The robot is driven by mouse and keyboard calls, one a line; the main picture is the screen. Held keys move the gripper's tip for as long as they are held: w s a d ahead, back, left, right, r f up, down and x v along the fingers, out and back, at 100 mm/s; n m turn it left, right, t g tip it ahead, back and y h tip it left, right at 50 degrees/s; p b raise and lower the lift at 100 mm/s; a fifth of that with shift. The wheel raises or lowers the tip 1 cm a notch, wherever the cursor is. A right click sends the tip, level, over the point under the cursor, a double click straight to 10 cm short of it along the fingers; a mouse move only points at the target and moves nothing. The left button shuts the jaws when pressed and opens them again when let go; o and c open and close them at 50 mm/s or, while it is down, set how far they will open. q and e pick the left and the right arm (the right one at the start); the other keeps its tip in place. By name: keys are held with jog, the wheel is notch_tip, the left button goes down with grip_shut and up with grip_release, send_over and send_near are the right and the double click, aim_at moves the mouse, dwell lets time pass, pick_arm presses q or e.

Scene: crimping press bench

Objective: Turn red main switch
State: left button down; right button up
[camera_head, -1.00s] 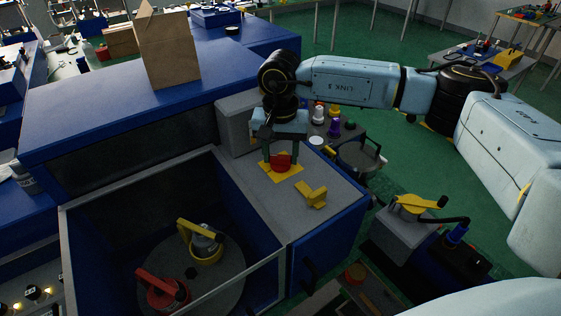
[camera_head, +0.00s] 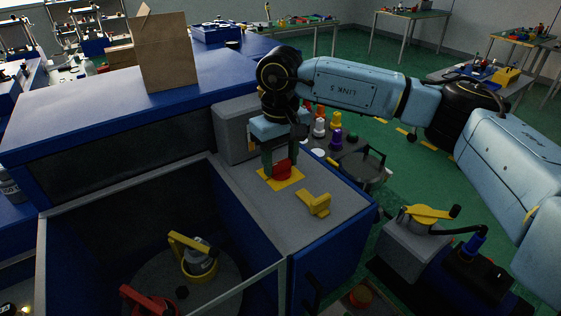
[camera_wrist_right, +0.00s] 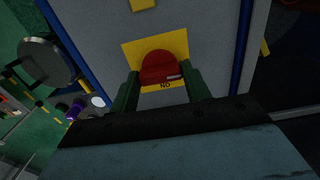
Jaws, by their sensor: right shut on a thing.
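The red main switch (camera_head: 283,170) stands on a yellow plate (camera_head: 292,183) on the grey top of the blue machine cabinet. My right gripper (camera_head: 280,167) points down at it with its dark green fingers on either side, shut on the switch. In the right wrist view the red knob (camera_wrist_right: 160,65) sits between the two fingertips (camera_wrist_right: 160,84). My left gripper is not in view.
A yellow handle (camera_head: 315,204) lies beside the switch plate. A grey box (camera_head: 236,128) stands just behind the gripper. The open machine bay (camera_head: 150,212) is at the left, with a yellow-handled part (camera_head: 200,260) inside. A cardboard piece (camera_head: 166,50) stands on the cabinet.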

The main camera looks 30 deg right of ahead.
aim_at(280, 162)
jog(key=shift+r, duration=0.1)
dwell(0.4)
jog(key=o, duration=1)
notch_tip(280, 162, up, 13)
jog(key=shift+r, duration=0.15)
jog(key=shift+r, duration=0.1)
